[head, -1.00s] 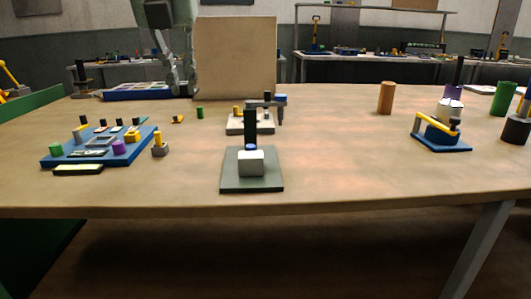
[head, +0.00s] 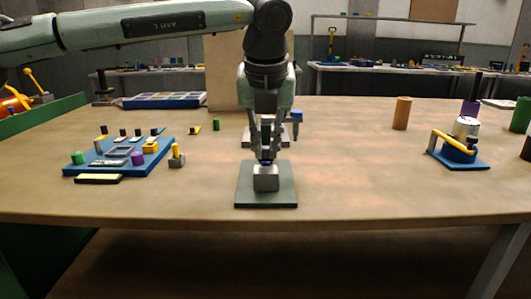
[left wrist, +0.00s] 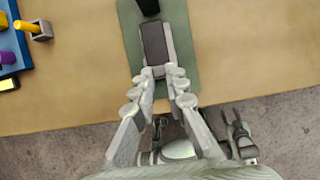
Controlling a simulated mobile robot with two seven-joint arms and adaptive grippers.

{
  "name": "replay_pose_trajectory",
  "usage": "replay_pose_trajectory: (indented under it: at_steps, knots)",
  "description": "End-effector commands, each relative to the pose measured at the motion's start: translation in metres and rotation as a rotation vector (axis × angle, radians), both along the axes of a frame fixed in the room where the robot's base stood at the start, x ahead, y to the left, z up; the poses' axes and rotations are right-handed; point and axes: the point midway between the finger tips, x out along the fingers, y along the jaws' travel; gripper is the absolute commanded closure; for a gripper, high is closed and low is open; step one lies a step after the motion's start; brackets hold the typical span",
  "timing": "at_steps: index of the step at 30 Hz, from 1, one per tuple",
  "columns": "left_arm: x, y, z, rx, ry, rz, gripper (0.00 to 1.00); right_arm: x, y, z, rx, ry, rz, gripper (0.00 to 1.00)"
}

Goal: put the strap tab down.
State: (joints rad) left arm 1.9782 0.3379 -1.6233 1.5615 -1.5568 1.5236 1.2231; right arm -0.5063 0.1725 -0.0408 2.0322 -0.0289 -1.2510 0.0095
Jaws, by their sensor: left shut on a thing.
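My left gripper (head: 266,158) points down over a small fixture with a dark green base plate (head: 250,196) and a pale grey block (head: 266,184). Its fingers are shut on a thin dark grey piece, seemingly the strap tab, which shows in the left wrist view (left wrist: 155,42) as a narrow strip along the grey block. The fingertips are at the strip's near end. In the head view the fingers hide most of it, so I cannot tell whether it rests on the block. A black post (left wrist: 147,5) stands beyond the strip.
A blue tray (head: 110,170) with several small parts lies left of the fixture, a grey block with a yellow peg (head: 176,155) beside it. Another fixture, partly hidden, stands behind my gripper. A blue-based clamp (head: 460,156) and an orange cylinder (head: 402,113) stand right. The table between is clear.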

Motion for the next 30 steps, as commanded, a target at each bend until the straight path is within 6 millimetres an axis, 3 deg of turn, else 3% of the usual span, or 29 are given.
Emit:
replay_pose_trajectory:
  at_steps: [5, 14, 21, 22, 25, 27, 30]
  knots:
    - [0.000, 0.001, -0.021, 0.000, 0.001, 0.000, 1.00, 0.003, 0.000, -0.008, 0.002, 0.002, 0.002, 0.60]
    - [0.000, 0.001, -0.023, 0.000, 0.000, 0.001, 1.00, 0.000, -0.002, -0.013, -0.002, 0.010, 0.003, 0.60]
    - [0.000, 0.001, -0.025, 0.000, 0.000, 0.001, 1.00, 0.001, -0.002, 0.000, -0.007, -0.002, 0.004, 0.60]
    - [0.000, 0.001, -0.025, 0.000, 0.000, 0.001, 0.85, 0.001, -0.003, 0.003, -0.008, -0.001, 0.004, 0.60]
    - [0.000, 0.001, -0.024, 0.000, 0.000, 0.001, 0.72, -0.002, -0.004, 0.002, -0.011, 0.005, 0.001, 0.60]
    - [0.000, 0.001, -0.024, 0.000, 0.000, 0.000, 0.66, -0.004, -0.005, 0.001, -0.011, 0.010, 0.001, 0.60]
    - [0.000, 0.001, -0.024, 0.000, 0.000, 0.000, 0.66, -0.006, -0.005, -0.001, -0.011, 0.015, 0.000, 0.60]
